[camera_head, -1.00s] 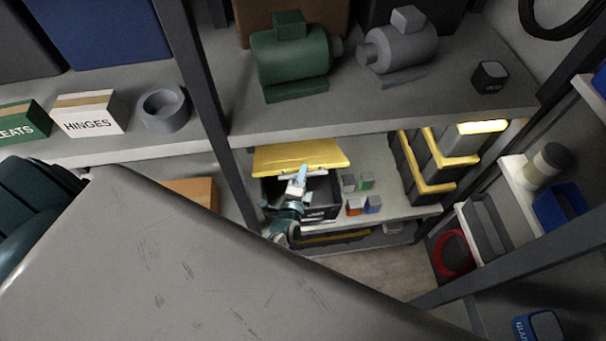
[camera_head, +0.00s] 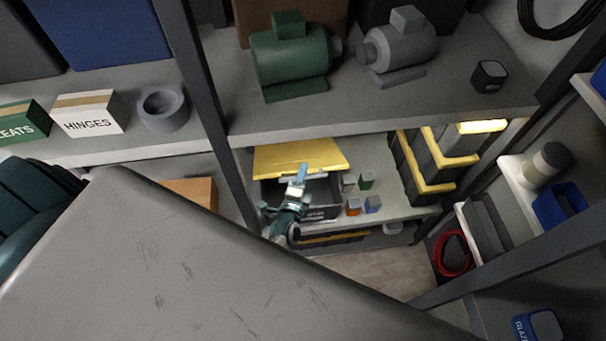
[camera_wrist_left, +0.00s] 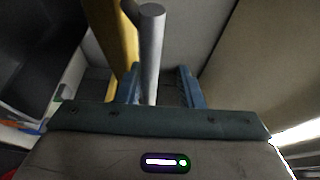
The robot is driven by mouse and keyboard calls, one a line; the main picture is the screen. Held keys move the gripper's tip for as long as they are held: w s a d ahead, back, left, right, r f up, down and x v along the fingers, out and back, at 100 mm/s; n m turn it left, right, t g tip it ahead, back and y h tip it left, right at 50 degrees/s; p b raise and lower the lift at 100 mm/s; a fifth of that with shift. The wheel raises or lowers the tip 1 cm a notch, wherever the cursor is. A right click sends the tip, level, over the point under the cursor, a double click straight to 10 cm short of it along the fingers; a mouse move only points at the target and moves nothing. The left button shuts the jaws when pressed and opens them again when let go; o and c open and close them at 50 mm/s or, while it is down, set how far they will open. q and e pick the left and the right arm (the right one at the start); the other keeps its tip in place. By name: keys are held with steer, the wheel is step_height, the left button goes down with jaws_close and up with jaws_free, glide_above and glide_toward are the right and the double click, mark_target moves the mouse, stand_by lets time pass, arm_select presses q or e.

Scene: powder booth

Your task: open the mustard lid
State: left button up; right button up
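The mustard lid (camera_head: 290,157) stands raised at the back of a dark grey bin (camera_head: 322,205) on the lower shelf, and the bin's inside shows below it. My left gripper (camera_head: 302,172) is in front of the lid, over the bin. In the left wrist view the lid is a yellow strip (camera_wrist_left: 112,35) at the upper left. A grey bar (camera_wrist_left: 151,50) rises between the two blue fingers of my left gripper (camera_wrist_left: 161,88). The bar is close to the left finger, with a gap to the right finger, so the gripper is open around it. My right gripper is out of view.
Yellow-edged dark bins (camera_head: 428,165) are further right. The upper shelf (camera_head: 400,115) overhangs the lid. A dark post (camera_head: 205,110) stands to the left.

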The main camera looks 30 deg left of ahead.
arm_select(q)
steer(key=s+d+b, duration=0.2)
steer(key=s+b, duration=0.1)
steer(key=s, duration=0.7)
steer(key=shift+s, duration=0.2)
steer(key=shift+r, duration=0.1)
